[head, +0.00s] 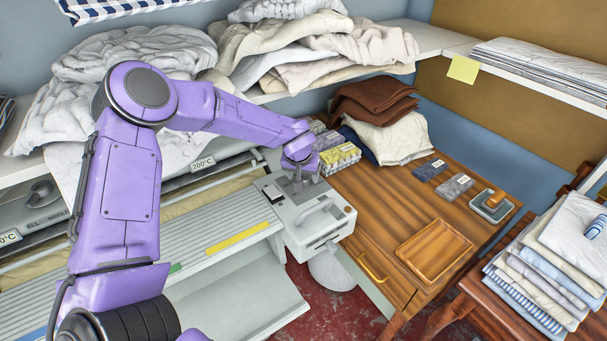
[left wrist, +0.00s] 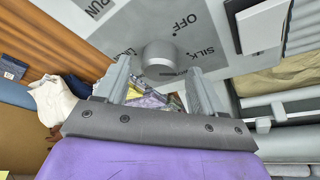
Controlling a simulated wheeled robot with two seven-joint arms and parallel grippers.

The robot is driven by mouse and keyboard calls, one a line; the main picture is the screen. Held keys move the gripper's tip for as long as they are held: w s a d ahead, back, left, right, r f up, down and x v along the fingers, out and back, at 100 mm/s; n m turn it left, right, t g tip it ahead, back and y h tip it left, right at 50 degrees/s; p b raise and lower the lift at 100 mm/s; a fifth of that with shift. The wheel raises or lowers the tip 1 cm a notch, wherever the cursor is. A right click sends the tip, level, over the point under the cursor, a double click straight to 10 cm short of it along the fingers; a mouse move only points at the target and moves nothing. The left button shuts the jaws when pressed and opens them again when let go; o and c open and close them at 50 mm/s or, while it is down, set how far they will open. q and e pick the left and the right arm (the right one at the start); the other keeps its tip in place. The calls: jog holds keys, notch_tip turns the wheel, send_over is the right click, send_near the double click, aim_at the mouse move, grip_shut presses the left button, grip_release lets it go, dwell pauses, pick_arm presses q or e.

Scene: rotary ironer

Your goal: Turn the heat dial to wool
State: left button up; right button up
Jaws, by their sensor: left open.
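The heat dial (left wrist: 160,58) shows in the left wrist view as a round grey knob on a light panel. OFF, SILK and part of another label are printed around it on grey patches. No wool label is readable, and I cannot tell which mark the dial points at. My left gripper (left wrist: 163,85) is open, with one finger on each side of the dial's outline; contact is not clear. In the head view my left gripper (head: 297,186) is over the white control box (head: 325,230) of the ironer, and the dial is hidden there. My right gripper is not in view.
The ironer's ribbed bed (head: 200,245) lies left of the box. Folded cloths (head: 385,130) stand behind. A shelf with linen (head: 300,45) is above.

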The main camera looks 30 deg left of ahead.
pick_arm(q)
jog(key=shift+w+f, duration=0.35)
jog(key=shift+f, duration=0.1)
jog(key=shift+s+r, duration=0.25)
jog(key=shift+s, duration=0.15)
jog(key=shift+w, duration=0.1)
jog(key=c, duration=1.1)
jog(key=shift+o, duration=0.2)
